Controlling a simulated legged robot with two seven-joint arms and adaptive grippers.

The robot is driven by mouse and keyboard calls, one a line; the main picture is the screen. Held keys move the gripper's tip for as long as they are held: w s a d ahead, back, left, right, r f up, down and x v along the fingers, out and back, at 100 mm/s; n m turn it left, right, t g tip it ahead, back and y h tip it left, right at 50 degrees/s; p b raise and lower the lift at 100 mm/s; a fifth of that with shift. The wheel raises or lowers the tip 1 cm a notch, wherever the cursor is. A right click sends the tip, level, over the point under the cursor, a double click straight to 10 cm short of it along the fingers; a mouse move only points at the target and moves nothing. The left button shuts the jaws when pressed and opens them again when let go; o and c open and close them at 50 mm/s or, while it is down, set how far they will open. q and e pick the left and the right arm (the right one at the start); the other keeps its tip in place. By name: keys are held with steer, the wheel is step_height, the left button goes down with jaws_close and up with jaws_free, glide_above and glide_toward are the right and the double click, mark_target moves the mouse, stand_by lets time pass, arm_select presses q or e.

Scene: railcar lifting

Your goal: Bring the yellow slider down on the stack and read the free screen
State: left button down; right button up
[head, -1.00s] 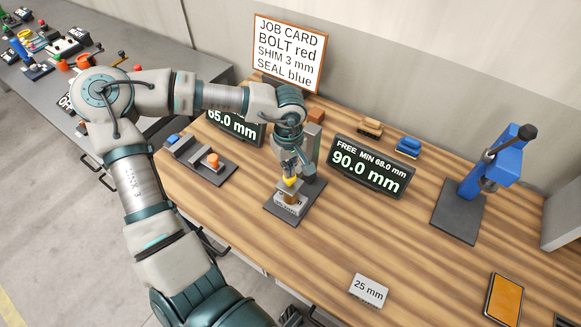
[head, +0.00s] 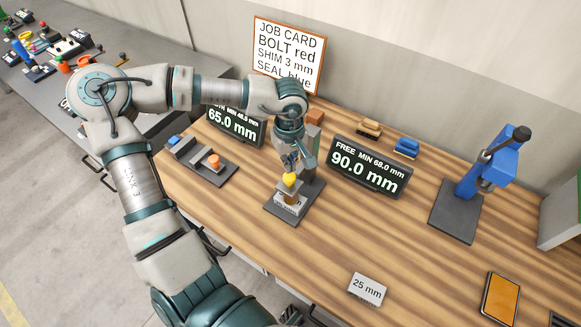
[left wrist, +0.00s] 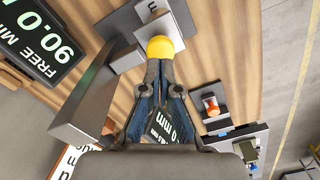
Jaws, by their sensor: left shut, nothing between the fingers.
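The yellow slider (head: 290,180) shows as a rounded yellow knob above a small stack (head: 290,207) on a dark stand with a grey upright. Whether the slider's underside touches the stack is hard to tell. My left gripper (head: 289,164) is just above the knob, shut and empty. In the left wrist view the closed fingers (left wrist: 164,80) point at the yellow knob (left wrist: 160,48), which sits just beyond their tips. The free screen (head: 368,167) reads 90.0 mm, with FREE MIN 68.0 mm above. My right gripper is out of view.
A second screen (head: 234,124) reads 65.0 mm. A 25 mm block (head: 367,290) lies near the front edge. A blue press (head: 488,165) stands at the right, a fixture with an orange piece (head: 213,162) at the left. A job card (head: 288,55) stands behind. The wood between is clear.

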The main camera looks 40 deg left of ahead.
mark_target(289, 175)
arm_select(q)
step_height(289, 175, up, 7)
steer(key=p, duration=0.4)
stand_by(0.6)
